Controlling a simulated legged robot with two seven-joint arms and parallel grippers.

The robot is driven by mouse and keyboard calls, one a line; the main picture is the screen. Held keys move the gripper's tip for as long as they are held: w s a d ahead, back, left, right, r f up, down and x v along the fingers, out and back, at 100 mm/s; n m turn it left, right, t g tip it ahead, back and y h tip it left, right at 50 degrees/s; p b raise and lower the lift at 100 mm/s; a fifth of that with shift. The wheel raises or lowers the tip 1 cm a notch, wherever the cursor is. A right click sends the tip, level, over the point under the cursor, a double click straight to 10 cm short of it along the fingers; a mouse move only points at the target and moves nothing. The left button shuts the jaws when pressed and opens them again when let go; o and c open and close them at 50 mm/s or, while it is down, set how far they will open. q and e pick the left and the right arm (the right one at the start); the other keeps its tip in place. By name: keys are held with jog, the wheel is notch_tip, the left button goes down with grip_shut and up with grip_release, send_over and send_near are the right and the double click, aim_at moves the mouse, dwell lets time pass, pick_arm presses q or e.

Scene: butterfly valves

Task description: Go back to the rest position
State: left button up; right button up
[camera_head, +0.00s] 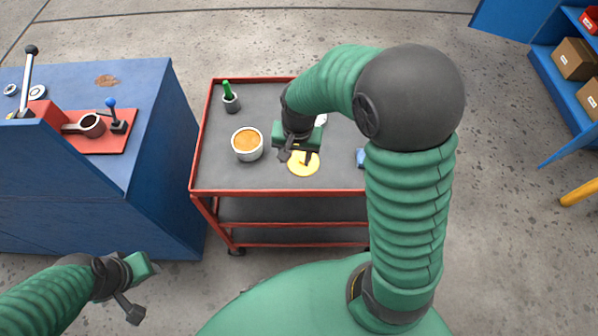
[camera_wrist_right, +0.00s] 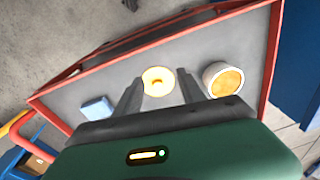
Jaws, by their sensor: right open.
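My right gripper (camera_head: 297,157) hangs over the grey top of the red-edged cart (camera_head: 215,165), its arm arching in from the lower right. In the right wrist view its two fingers (camera_wrist_right: 160,78) are apart with nothing held between them. A yellow disc (camera_head: 304,167) lies on the cart below the gripper; in the right wrist view it shows between the fingertips (camera_wrist_right: 158,82). My left gripper (camera_head: 142,287) is at the lower left, over the floor in front of the blue cabinet, clear of the cart. Its finger gap is not clear.
A white bowl with orange contents (camera_head: 247,144) and a dark cup with a green item (camera_head: 230,98) stand on the cart. A blue block (camera_head: 361,158) is partly hidden by my right arm. A blue counter (camera_head: 150,95) stands left; blue shelves (camera_head: 560,85) with boxes stand right.

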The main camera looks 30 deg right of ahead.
jog(key=s+a+n+t, duration=0.1)
jog(key=s+a+n, duration=0.3)
jog(key=s+n, duration=0.3)
jog(key=shift+s+a+r+n, duration=0.15)
jog(key=shift+s+r+n, duration=0.3)
jog(key=shift+s, duration=0.65)
jog(key=shift+s, duration=0.1)
